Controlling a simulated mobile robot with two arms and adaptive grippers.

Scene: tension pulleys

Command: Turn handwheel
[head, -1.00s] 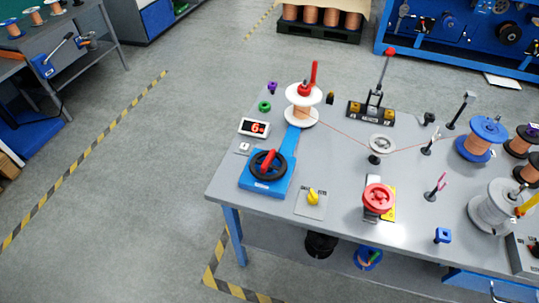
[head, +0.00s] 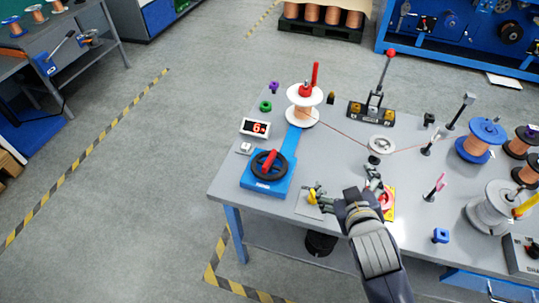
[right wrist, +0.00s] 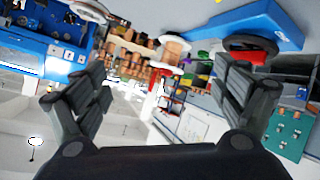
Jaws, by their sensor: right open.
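A black handwheel (head: 268,164) with a red handle sits on a blue base (head: 253,187) at the table's left front. A blue arm runs back from the base to a white-flanged copper spool (head: 303,108). My right gripper (head: 346,190) is open and empty over the table's front, right of the black handwheel and apart from it. Its arm hides much of a red wheel (head: 386,200) on a yellow plate. In the right wrist view the black handwheel (right wrist: 250,46) shows at the upper right, near one finger of the open gripper (right wrist: 172,92). My left gripper is not in view.
A yellow knob (head: 311,196) on a plate lies beside a right gripper finger. A small pulley (head: 381,145) carries the wire behind the gripper. A red digital display (head: 255,128) stands behind the handwheel. Spools (head: 481,141) crowd the table's right side.

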